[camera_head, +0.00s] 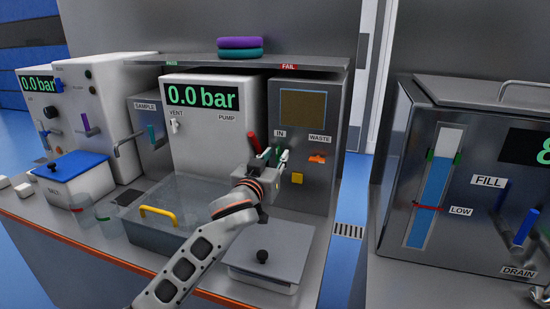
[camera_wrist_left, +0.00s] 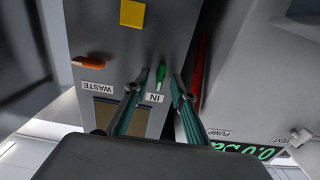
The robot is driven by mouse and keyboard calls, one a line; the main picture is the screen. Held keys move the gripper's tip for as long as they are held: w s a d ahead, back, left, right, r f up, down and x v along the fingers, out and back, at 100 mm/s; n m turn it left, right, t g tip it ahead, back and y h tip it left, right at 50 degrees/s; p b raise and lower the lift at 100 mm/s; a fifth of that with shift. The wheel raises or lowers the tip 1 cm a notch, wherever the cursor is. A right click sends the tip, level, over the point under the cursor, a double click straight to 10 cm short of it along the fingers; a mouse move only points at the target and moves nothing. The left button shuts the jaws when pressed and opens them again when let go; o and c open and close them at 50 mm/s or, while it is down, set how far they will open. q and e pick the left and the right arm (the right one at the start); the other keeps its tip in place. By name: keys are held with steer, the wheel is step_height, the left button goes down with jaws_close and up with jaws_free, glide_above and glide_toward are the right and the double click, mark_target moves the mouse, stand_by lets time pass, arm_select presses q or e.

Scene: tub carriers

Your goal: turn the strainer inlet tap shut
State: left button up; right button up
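The strainer's inlet tap has a green lever (camera_wrist_left: 160,76) beside the IN label in the left wrist view. The lever also shows under the IN label in the head view (camera_head: 279,150), partly behind my gripper. My left gripper (camera_wrist_left: 160,84) is open, with its two fingertips on either side of the green lever. I cannot tell if either finger touches it. In the head view my left gripper (camera_head: 269,159) is in front of the grey IN/WASTE panel (camera_head: 318,185). My right gripper is not in view.
A red lever (camera_wrist_left: 199,75) is close beside one finger. An orange WASTE tap (camera_head: 317,158) and a yellow square (camera_head: 297,178) are on the panel. Below stand a clear tub (camera_head: 150,232) with a yellow handle and a lidded grey box (camera_head: 268,262).

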arm_select(q)
jaws_close()
